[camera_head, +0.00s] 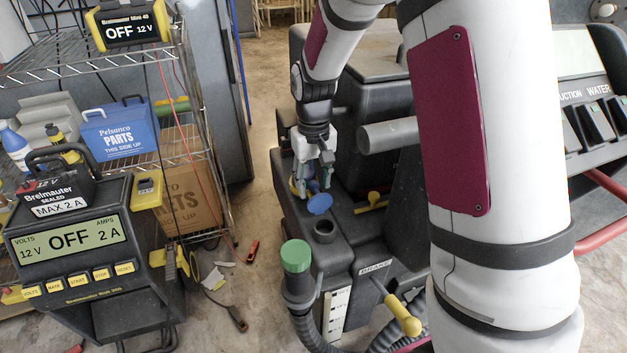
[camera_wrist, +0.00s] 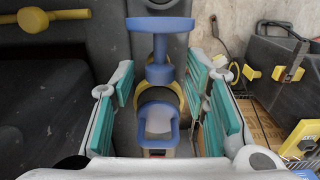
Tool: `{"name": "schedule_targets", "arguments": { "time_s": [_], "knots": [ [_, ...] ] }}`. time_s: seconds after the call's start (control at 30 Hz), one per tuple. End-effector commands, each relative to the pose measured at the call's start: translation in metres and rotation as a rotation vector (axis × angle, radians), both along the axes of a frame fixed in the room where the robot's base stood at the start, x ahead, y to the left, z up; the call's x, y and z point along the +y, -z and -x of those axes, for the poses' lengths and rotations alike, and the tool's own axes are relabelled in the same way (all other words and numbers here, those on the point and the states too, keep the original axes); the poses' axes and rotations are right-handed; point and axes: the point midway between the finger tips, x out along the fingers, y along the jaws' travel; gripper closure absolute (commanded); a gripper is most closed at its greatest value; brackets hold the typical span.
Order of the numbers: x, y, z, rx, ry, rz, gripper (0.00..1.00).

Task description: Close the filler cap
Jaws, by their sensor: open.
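The blue filler cap (camera_head: 320,204) stands open behind a dark round filler neck (camera_head: 325,230) on the dark machine's top. In the wrist view, a wide blue piece that looks like the cap (camera_wrist: 160,26) is at the top, joined to a blue stem. A yellow ring and a blue loop (camera_wrist: 158,120) are below it. My gripper (camera_head: 314,178) is just behind the cap, pointing down. In the wrist view, my gripper (camera_wrist: 162,100) is open, with teal-padded fingers either side of the blue loop. Contact cannot be told. The neck is not clear in the wrist view.
A yellow-knobbed lever (camera_head: 374,199) is right of the cap. A green cap (camera_head: 296,256) tops a hose in front, beside a yellow-ended brake lever (camera_head: 403,316). A grey cylinder (camera_head: 388,135) juts out close to my gripper. A charger (camera_head: 70,238) and wire shelving (camera_head: 85,65) stand left.

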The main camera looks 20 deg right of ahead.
Motion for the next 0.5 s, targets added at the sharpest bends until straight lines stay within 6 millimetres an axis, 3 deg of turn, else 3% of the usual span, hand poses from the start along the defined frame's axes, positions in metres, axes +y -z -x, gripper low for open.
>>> {"name": "schedule_targets", "arguments": {
  "time_s": [0.07,0.27,0.5],
  "knots": [
    [0.0000,-0.0002,0.0000,0.000,0.000,0.000,0.58],
    [0.0000,-0.0003,-0.0001,0.000,0.000,0.000,1.00],
    [0.0000,-0.0007,0.0002,0.000,0.000,0.000,1.00]
  ]
}}
